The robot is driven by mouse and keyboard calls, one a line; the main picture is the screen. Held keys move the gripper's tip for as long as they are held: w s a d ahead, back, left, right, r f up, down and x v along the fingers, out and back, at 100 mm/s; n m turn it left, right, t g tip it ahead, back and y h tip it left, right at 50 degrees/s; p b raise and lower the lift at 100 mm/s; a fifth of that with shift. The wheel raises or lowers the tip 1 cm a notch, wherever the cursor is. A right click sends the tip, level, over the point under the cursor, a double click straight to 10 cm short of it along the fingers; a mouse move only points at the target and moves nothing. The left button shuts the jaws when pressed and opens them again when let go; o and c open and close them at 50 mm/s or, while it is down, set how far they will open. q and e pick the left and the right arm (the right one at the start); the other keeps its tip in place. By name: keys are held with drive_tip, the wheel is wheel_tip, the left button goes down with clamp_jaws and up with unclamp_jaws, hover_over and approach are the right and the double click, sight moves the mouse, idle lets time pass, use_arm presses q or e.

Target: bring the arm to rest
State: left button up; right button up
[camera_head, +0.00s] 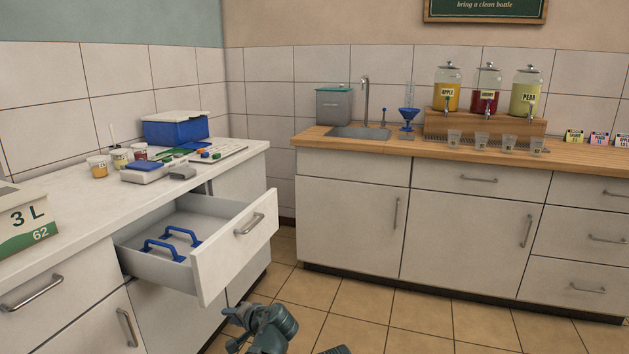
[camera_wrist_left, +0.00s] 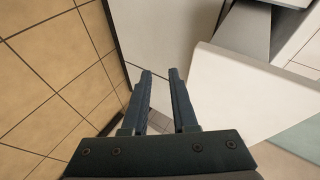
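My left gripper (camera_head: 240,318) is low in the head view, in front of the open drawer (camera_head: 236,246) and below its front panel. In the left wrist view the two fingers of my left gripper (camera_wrist_left: 160,78) stand apart with nothing between them. The drawer's white front (camera_wrist_left: 235,90) shows to the right of the fingers, apart from them. A small dark part (camera_head: 335,350) at the bottom edge of the head view may be my right arm; its gripper cannot be made out.
The drawer juts out from the left counter (camera_head: 75,222) and holds two blue-handled things (camera_head: 165,249). A blue box (camera_head: 175,130) and small cups stand on that counter. The right counter (camera_head: 385,147) carries a sink and drink dispensers. The tiled floor (camera_head: 380,315) between is clear.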

use_arm(q)
drive_tip(key=s+d+f+n+g+h, duration=0.3)
drive_tip(key=s+f+g+h, duration=0.15)
drive_tip(key=s, duration=0.45)
drive_tip(key=s+d+f+n+g+h, duration=0.25)
drive_tip(key=s+f+h, duration=0.3)
drive_tip(key=s, duration=0.35)
drive_tip(key=s+d+m+g+y, duration=0.15)
drive_tip(key=s+d+m, duration=0.35)
drive_tip(key=d, duration=0.5)
wheel_tip(320, 180, up, 32)
drive_tip(key=p, duration=3.3)
drive_tip(key=shift+s+n+y, duration=0.3)
drive_tip(key=shift+n+y, duration=0.05)
